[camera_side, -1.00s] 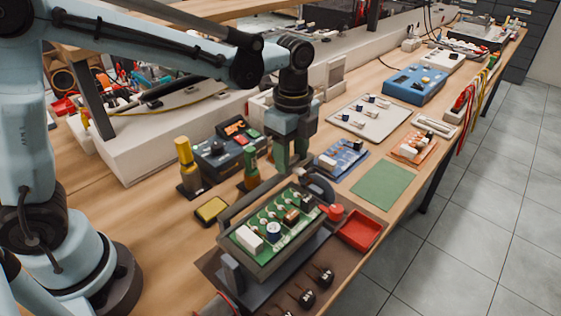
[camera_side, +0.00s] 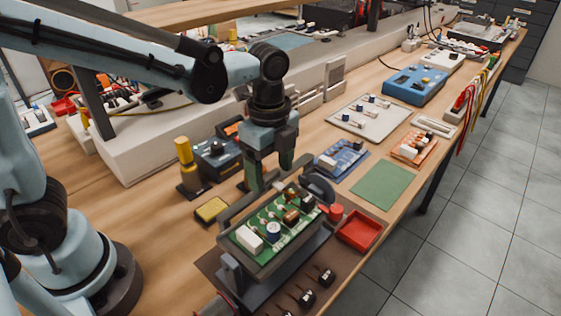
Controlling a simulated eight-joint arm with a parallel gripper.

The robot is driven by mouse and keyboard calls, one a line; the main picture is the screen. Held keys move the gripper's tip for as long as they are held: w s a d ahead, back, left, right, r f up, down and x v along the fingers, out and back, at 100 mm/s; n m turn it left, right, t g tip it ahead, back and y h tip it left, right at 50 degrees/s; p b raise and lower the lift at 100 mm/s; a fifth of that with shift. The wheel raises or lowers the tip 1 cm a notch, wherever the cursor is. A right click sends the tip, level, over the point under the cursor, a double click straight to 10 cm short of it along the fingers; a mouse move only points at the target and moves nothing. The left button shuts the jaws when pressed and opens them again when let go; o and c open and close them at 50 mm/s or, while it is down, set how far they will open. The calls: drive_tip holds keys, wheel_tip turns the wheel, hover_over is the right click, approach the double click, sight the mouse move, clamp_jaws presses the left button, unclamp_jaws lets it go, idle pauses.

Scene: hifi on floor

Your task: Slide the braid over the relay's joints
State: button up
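A green circuit board (camera_side: 262,224) sits tilted in a dark holder (camera_side: 262,276) on a brown mat. It carries a white block (camera_side: 249,238), a round blue-and-white part (camera_side: 273,230) and a brown part (camera_side: 291,217). I cannot tell for certain which is the relay, and its joints are too small to make out. I cannot pick out the braid for certain.
A yellow-handled tool (camera_side: 184,152) stands left of my gripper, beside a dark soldering station (camera_side: 217,160). A yellow sponge tray (camera_side: 211,210) lies in front. A red tray (camera_side: 359,231) and green mat (camera_side: 384,186) lie to the right. Several small black-based parts (camera_side: 306,298) stand in front.

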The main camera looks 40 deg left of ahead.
sight(270, 172)
wheel_tip(270, 172, up, 12)
idle(0.9)
drive_tip(key=s+a+f+n+t, duration=0.4)
drive_tip(key=a+f+n+t, duration=0.3)
drive_tip(key=n, duration=1.1)
drive_tip(key=a+f, duration=0.1)
drive_tip(key=a, duration=0.1)
drive_tip(key=shift+s+a+f, duration=0.35)
drive_tip(key=shift+s, duration=0.05)
